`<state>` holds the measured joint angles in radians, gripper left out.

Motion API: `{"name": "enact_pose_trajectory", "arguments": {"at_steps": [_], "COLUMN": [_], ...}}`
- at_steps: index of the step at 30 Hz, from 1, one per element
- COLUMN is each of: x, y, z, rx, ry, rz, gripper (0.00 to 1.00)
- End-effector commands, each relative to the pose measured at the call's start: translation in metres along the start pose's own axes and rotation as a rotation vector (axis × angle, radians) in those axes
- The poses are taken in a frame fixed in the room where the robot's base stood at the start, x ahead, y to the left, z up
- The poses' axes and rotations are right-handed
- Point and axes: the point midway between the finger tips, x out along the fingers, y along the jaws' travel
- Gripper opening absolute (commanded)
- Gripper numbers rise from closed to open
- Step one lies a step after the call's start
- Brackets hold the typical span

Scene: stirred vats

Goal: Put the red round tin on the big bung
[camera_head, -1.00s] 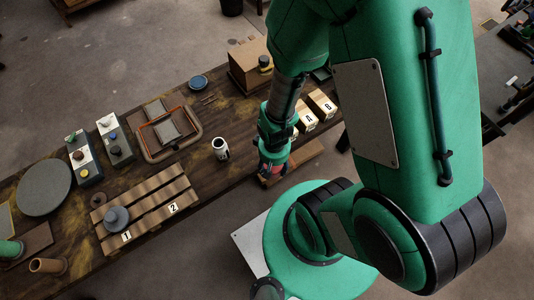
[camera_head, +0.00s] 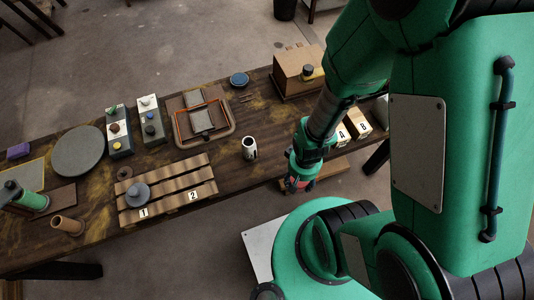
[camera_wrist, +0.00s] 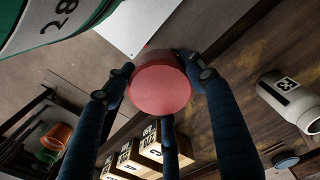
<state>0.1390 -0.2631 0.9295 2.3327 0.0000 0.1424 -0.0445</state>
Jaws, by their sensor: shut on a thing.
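The red round tin (camera_wrist: 160,88) is held between the dark fingers of my gripper (camera_wrist: 163,82), with its flat red face toward the wrist camera. In the head view my gripper (camera_head: 299,183) hangs at the front edge of the table, right of the white mug, with a little red showing at its end. A grey stepped round piece (camera_head: 138,194) stands on the slatted wooden pallet (camera_head: 178,181) above label 1. It looks like the big bung, but I cannot be sure. It is well to the left of my gripper, with nothing seen on top.
A white mug (camera_head: 249,148) stands between the pallet and my gripper. Lettered wooden boxes (camera_head: 355,123) stand right of my arm. An orange-edged tray (camera_head: 205,122), switch boxes (camera_head: 120,130) and a grey disc (camera_head: 78,151) lie behind the pallet. Pallet slot 2 looks clear.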

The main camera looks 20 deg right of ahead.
Motion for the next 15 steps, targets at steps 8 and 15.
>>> {"name": "enact_pose_trajectory", "arguments": {"at_steps": [8,15], "x": [-0.0001,-0.0012], "y": [0.0,-0.0034], "z": [-0.0002,-0.0044], "rx": [0.0,-0.014], "ry": [0.0,0.001], "rz": [0.0,0.0], "gripper": [0.23,0.23]}}
